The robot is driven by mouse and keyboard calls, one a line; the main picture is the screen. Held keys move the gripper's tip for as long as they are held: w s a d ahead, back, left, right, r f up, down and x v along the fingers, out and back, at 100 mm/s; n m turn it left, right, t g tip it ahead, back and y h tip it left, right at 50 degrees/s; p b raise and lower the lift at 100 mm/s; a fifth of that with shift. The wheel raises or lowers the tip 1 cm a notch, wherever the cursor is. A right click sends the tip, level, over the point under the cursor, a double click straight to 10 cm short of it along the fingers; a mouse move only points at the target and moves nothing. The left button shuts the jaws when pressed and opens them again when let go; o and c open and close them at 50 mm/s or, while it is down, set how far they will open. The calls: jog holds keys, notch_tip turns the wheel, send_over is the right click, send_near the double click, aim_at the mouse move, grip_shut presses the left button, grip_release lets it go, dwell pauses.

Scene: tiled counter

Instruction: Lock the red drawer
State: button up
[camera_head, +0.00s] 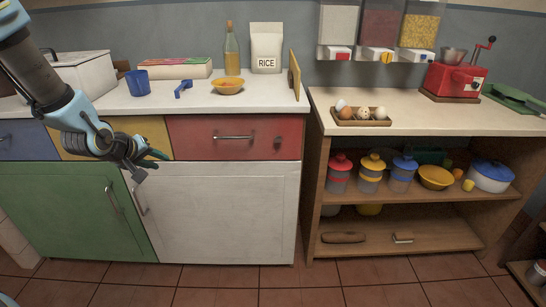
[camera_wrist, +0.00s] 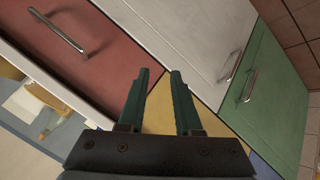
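The red drawer (camera_head: 204,148) is in the counter front between the yellow drawer and the counter's right end, and looks flush with the front. It has a metal handle (camera_head: 233,137) and a small dark spot (camera_head: 277,140) to its right, too small to make out. In the wrist view the red drawer (camera_wrist: 105,62) fills the upper left. My gripper (camera_head: 150,165) hangs before the yellow drawer and white door, left of the red drawer. Its green fingers (camera_wrist: 160,72) are apart with nothing between them. A small blue, perhaps key-shaped thing (camera_head: 183,89) lies on the counter.
A blue mug (camera_head: 138,83), an orange bowl (camera_head: 229,87), a bottle (camera_head: 232,55) and a rice bag (camera_head: 266,50) stand on the counter. The yellow drawer (camera_head: 147,127), white door (camera_head: 230,205) and green door (camera_head: 70,205) are shut. Open shelves (camera_head: 420,197) stand right.

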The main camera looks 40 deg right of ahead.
jog(key=s+d+f+g+h+b, duration=0.1)
jog(key=s+d+f+h, duration=0.15)
jog(key=d, duration=0.45)
jog(key=s+d+f+g+h+b, duration=0.1)
jog(key=s+d+f+h+b, duration=0.15)
jog(key=d, duration=0.35)
jog(key=n+g+h+b, duration=0.1)
jog(key=n+g+h, duration=0.15)
jog(key=h, duration=0.35)
send_near(273, 144)
notch_tip(273, 144, up, 2)
jog(key=s+a, duration=0.3)
jog(key=d, duration=0.7)
jog(key=w+d, duration=0.1)
jog(key=d, duration=0.2)
jog(key=shift+d+r, duration=0.15)
jog(key=shift+d, duration=0.25)
jog(key=shift+c, duration=0.2)
grip_shut()
